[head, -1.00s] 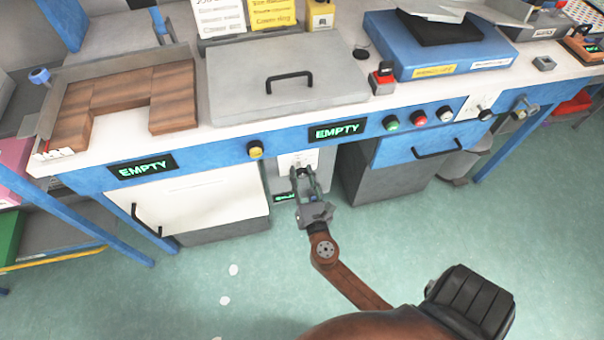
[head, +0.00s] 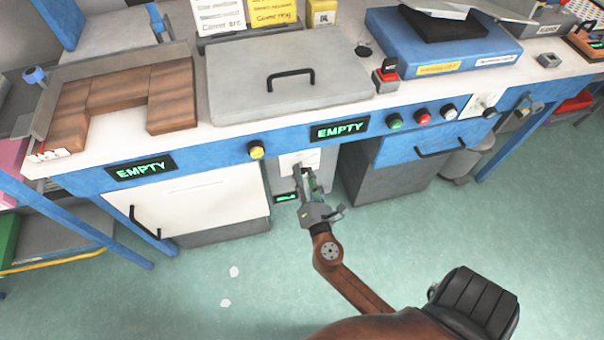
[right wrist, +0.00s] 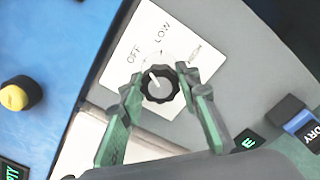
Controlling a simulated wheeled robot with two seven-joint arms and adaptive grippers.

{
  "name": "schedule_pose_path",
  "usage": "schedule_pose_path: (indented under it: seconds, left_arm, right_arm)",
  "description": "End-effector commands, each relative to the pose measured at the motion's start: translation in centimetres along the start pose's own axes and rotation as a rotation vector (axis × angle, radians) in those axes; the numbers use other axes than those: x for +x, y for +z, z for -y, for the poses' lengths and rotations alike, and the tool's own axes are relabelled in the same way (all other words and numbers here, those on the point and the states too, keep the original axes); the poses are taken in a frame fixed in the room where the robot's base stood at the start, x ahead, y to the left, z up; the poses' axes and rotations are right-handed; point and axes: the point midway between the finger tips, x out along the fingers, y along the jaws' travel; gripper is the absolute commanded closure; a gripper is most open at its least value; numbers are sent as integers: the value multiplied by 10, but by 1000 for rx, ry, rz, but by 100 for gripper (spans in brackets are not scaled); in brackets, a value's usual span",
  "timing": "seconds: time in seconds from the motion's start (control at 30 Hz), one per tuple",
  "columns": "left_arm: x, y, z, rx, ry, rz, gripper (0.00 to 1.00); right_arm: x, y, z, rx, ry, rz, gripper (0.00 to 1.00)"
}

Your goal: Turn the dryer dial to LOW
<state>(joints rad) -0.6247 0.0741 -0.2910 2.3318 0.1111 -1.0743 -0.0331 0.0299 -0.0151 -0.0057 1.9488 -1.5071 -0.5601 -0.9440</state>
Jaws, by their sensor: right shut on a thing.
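My right gripper (right wrist: 163,89) is shut on the dial, one green finger on each side. In the head view my right gripper (head: 305,178) reaches the grey dryer panel (head: 326,164) under the counter, and the dial there is hidden behind the fingers. My left gripper is not in view.
A yellow button (head: 256,150) sits on the blue counter front, left above the panel. A white cabinet door (head: 190,205) is left of the panel and a grey bin (head: 362,185) right of it. The green floor in front is mostly clear.

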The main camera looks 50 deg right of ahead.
Motion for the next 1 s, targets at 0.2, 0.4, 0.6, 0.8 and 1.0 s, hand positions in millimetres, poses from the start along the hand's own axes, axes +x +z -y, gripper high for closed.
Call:
schedule_pose_path:
  seconds: [0.2,0.4,0.6,0.8,1.0]
  left_arm:
    - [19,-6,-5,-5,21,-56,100]
    - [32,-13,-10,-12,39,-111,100]
    - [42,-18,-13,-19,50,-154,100]
    - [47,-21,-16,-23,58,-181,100]
    - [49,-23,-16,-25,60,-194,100]
  right_arm:
    - [0,-3,2,203,-1,-2,94]
    - [0,-3,2,365,-2,-2,94]
    - [0,-2,2,483,-1,-2,94]
    - [0,-2,2,554,-2,-2,94]
    - [0,-1,2,582,-2,-2,94]
